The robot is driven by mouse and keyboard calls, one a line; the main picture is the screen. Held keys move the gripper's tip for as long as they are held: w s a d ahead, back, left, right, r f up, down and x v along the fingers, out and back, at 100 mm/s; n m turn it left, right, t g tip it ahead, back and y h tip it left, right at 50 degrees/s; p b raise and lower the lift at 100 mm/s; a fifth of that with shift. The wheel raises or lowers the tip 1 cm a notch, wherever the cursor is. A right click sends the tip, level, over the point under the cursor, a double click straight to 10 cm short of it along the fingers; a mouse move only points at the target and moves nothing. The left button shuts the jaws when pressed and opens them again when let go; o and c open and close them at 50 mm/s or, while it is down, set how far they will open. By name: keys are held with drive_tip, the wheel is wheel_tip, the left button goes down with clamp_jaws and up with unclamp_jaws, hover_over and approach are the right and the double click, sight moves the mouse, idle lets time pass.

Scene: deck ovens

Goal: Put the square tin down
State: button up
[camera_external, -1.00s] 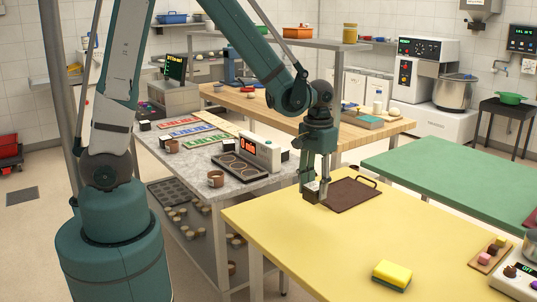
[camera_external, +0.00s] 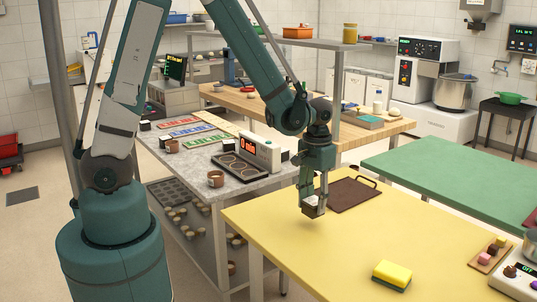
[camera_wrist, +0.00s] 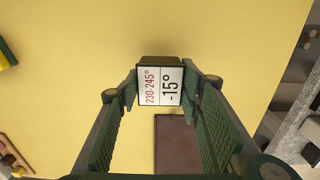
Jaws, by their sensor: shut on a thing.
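The square tin (camera_wrist: 161,86) is small and dark, with a white label reading "230-245°" and "-15°" facing the wrist camera. My gripper (camera_wrist: 161,84) is shut on it, one finger on each side. In the external view my gripper (camera_external: 314,205) points down over the left part of the yellow table (camera_external: 300,258), with the tin (camera_external: 312,211) at its fingertips. The tin is at or just above the tabletop; I cannot tell whether it touches.
A brown board (camera_external: 352,194) with a handle lies just behind my gripper. A yellow and green sponge (camera_external: 392,274) lies near the front edge. A wooden tray (camera_external: 489,257) with small sweets is at the right. The middle of the yellow table is clear.

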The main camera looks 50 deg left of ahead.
sight(314, 201)
drive_tip(key=shift+f, duration=1.85)
drive_tip(key=shift+f+b, duration=0.2)
drive_tip(key=shift+b, duration=0.2)
drive_tip(key=o, duration=1)
drive_tip(key=shift+r, duration=0.25)
drive_tip(key=shift+r+p, duration=0.9)
drive_tip(key=shift+r, duration=5.05)
